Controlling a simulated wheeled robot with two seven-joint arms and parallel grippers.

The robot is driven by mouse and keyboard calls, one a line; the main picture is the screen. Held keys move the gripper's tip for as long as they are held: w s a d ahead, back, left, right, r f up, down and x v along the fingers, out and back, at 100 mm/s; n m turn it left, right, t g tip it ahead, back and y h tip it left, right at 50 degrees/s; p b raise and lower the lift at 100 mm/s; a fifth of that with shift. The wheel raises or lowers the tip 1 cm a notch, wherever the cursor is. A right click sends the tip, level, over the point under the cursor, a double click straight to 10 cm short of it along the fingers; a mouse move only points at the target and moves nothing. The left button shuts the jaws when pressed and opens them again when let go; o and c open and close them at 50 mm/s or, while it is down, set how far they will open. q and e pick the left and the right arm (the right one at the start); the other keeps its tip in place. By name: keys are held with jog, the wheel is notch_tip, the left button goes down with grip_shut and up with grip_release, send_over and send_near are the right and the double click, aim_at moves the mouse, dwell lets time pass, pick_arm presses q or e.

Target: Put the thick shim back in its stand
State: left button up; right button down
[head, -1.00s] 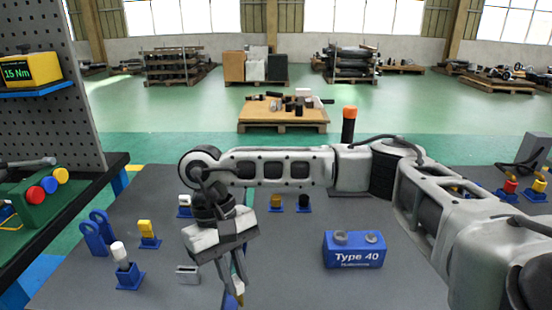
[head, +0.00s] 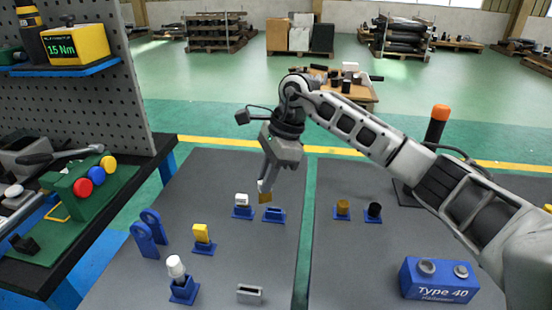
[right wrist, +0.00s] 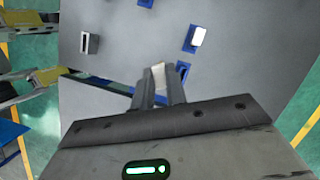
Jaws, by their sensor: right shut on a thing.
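My right gripper (head: 266,186) is shut on a small brown-gold piece, the thick shim (head: 265,197), which hangs below the fingertips. In the right wrist view the fingers (right wrist: 159,92) close on a pale piece (right wrist: 158,74). A low blue stand (head: 273,215) with nothing standing in it is just below the shim in the head view, slightly to its right. The shim looks above the stand and apart from it. In the right wrist view this stand (right wrist: 183,70) shows close beside the fingertips, partly hidden. My left gripper is not in view.
A white block in a blue stand (head: 242,206) is close left of the empty one. A yellow piece (head: 201,233), a white-topped piece (head: 176,267) and a slotted grey block (head: 249,294) are nearer. Gold (head: 343,207) and black (head: 374,210) pieces stand right. A Type 40 box (head: 440,281) is front right.

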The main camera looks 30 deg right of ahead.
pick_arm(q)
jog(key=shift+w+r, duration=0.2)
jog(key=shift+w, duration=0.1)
pick_arm(e)
jog(key=d+m, duration=0.1)
jog(key=m, duration=0.1)
jog(key=w+d+m+t, duration=0.1)
jog(key=w+d+m, duration=0.1)
jog(key=m, duration=0.1)
jog(key=shift+w+d+r+m+t+h, duration=0.2)
jog(key=shift+d+r+m+t+h, duration=0.1)
jog(key=shift+t+h, duration=0.1)
pick_arm(q)
jog(key=b, duration=0.2)
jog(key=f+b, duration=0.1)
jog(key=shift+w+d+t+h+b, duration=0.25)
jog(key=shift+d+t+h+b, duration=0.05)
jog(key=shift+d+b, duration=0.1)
pick_arm(e)
notch_tip(320, 180, down, 6)
jog(key=shift+r, duration=0.1)
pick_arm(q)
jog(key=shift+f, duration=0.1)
